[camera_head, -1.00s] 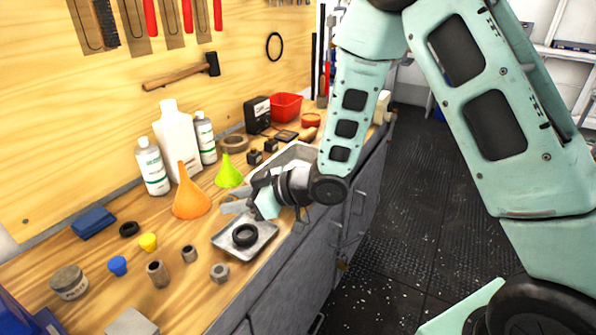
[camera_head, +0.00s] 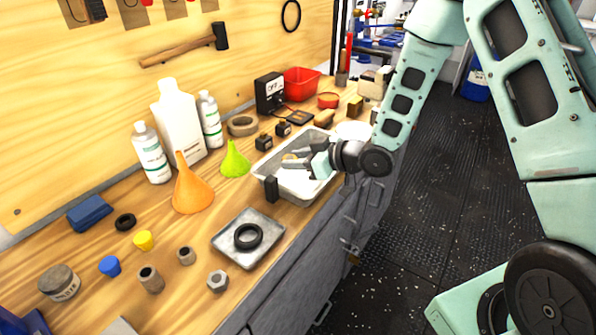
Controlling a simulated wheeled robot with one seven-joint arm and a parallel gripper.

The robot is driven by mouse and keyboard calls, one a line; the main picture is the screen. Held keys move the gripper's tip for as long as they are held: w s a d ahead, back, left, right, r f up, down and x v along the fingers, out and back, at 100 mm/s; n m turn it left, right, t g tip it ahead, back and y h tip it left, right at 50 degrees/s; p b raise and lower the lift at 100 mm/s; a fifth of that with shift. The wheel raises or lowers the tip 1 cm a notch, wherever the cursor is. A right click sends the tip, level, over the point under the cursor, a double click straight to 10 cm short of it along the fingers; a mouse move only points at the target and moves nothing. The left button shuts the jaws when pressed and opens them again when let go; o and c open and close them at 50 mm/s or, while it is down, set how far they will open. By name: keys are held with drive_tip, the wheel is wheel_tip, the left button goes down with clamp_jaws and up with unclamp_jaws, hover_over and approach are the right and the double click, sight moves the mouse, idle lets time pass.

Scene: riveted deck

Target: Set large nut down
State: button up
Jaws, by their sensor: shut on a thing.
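A small tan piece (camera_head: 290,157) shows between the fingertips. It is mostly hidden by the fingers, and I take it to be the large nut. I cannot tell whether it touches the tray. A grey hex nut (camera_head: 217,281) lies on the bench at the front, apart from my gripper.
A shallow tray (camera_head: 222,243) with a black ring (camera_head: 248,237) sits left of the deep tray. A dark upright block (camera_head: 271,188) stands at the deep tray's near left corner. Orange (camera_head: 190,190) and green (camera_head: 235,162) funnels stand behind. Bare wood lies around the shallow tray.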

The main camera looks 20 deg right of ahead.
drive_tip(key=shift+f, duration=2.15)
